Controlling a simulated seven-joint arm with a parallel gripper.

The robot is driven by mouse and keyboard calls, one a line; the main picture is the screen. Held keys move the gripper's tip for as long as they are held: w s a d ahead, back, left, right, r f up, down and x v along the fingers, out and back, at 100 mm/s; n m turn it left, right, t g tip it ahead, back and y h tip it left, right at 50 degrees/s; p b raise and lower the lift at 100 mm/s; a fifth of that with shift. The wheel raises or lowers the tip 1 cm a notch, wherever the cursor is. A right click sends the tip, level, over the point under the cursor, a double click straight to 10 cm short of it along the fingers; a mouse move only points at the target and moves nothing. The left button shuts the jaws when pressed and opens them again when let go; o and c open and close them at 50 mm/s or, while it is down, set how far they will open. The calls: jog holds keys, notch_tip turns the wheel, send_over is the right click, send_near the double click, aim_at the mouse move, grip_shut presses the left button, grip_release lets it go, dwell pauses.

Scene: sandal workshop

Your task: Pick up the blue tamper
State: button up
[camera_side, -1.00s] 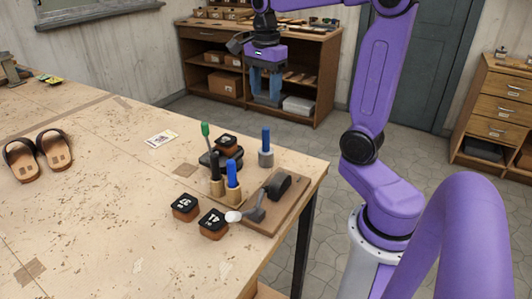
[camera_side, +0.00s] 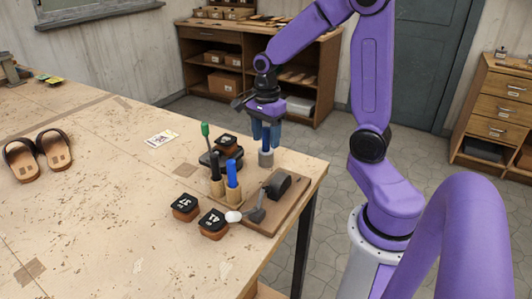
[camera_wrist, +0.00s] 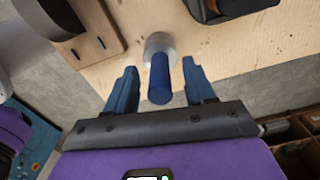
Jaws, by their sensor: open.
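The blue tamper, a blue handle on a grey metal base (camera_side: 266,158), stands upright on the workbench near its back right edge. In the wrist view its blue handle (camera_wrist: 160,80) points toward the camera and its grey base rests on the wood. My gripper (camera_side: 266,138) is above the tamper, pointing down, with its blue fingers apart on either side of the upper handle. In the wrist view the open fingers (camera_wrist: 159,68) flank the handle with a visible gap on each side.
A second blue-handled tool (camera_side: 233,182) and a black-handled one (camera_side: 216,178) stand on brass-coloured bases nearby. A green-handled tool (camera_side: 206,135), black-topped blocks (camera_side: 213,224) and a board with a dark tape-like roll (camera_side: 277,184) are close.

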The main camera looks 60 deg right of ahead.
jog(key=shift+f, duration=0.5)
grip_shut()
jog(key=shift+r, duration=0.1)
